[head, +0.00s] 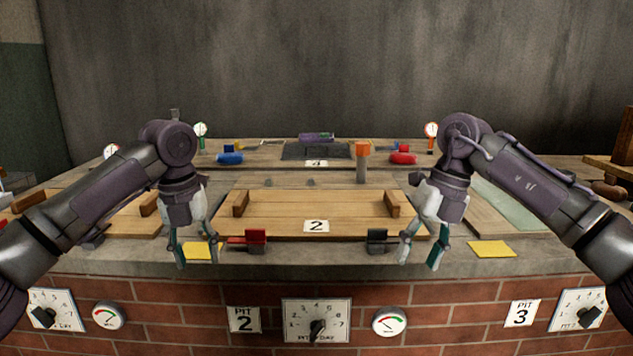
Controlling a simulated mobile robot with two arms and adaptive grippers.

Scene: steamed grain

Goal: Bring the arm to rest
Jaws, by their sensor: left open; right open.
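My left arm comes in from the left and bends down at the wrist. My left gripper (196,254) is open and empty above the counter's front edge, over a yellow square at left. My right arm comes in from the right in a near mirror pose. My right gripper (421,256) is open and empty near the front edge, between a black clip-like block (377,241) and the right yellow square (491,249). Neither gripper visibly holds anything.
A wooden board (316,205) labelled 2 lies between the grippers. A red block (256,239) sits at its front left. An orange-topped post (362,160) stands behind it. Farther back are a dark plate with a purple cylinder (316,137) and blue and red items. Brick front has dials.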

